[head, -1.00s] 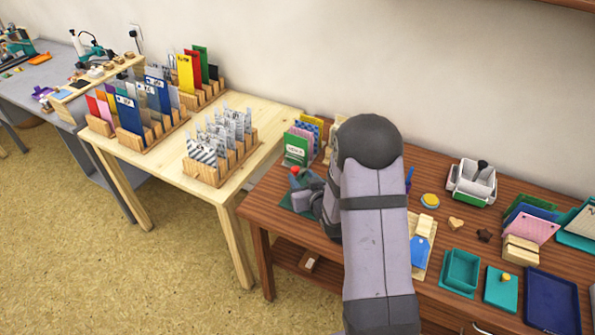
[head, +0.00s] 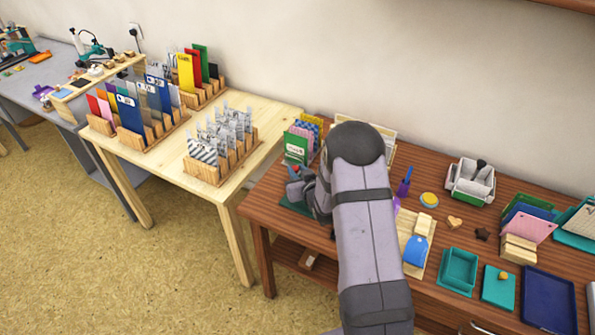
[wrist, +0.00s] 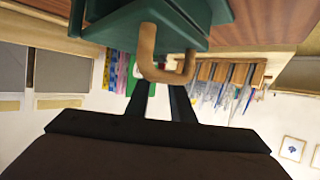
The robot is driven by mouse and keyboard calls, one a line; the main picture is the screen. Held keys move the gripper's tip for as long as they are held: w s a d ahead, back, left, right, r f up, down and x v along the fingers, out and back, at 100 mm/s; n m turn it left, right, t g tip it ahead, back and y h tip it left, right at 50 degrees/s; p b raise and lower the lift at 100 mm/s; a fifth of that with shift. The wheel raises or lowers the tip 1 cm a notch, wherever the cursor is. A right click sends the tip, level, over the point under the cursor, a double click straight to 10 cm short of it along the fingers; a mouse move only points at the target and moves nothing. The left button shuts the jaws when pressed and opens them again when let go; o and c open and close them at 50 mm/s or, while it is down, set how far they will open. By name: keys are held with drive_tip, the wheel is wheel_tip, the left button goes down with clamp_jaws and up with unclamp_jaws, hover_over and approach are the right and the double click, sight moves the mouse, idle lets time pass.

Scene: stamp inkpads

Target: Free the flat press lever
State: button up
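The press, with its dark green base (head: 290,209), stands at the left end of the brown table, mostly hidden behind my arm in the head view. In the wrist view its green body (wrist: 160,18) fills the top middle. A copper-coloured U-shaped lever (wrist: 166,76) hangs from it in that picture. My gripper (wrist: 161,88) has two dark fingers with a gap between them, their tips close to the lever. I cannot tell whether they touch it. In the head view my gripper (head: 300,185) is beside the press.
A rack of cards (head: 296,148) stands just behind the press. A pale wooden table (head: 265,111) with card racks is to the left. To the right are a board with a blue tag (head: 417,251), teal trays (head: 459,270) and a dark blue tray (head: 549,300).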

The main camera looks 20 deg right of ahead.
clamp_jaws()
drive_tip(key=shift+d+n+y+b, duration=0.15)
drive_tip(key=shift+n+y+b, duration=0.2)
drive_tip(key=shift+n+y, duration=0.4)
drive_tip(key=o, duration=0.9)
unclamp_jaws()
drive_tip(key=shift+c, duration=0.2)
drive_tip(key=b+v, duration=0.1)
drive_tip(key=v, duration=0.4)
drive_tip(key=shift+s+d+r, duration=0.15)
drive_tip(key=shift+s+r, duration=0.1)
drive_tip(key=shift+s, duration=0.1)
drive_tip(key=shift+s+r, duration=0.3)
drive_tip(key=shift+s, duration=0.4)
drive_tip(key=shift+o, duration=0.2)
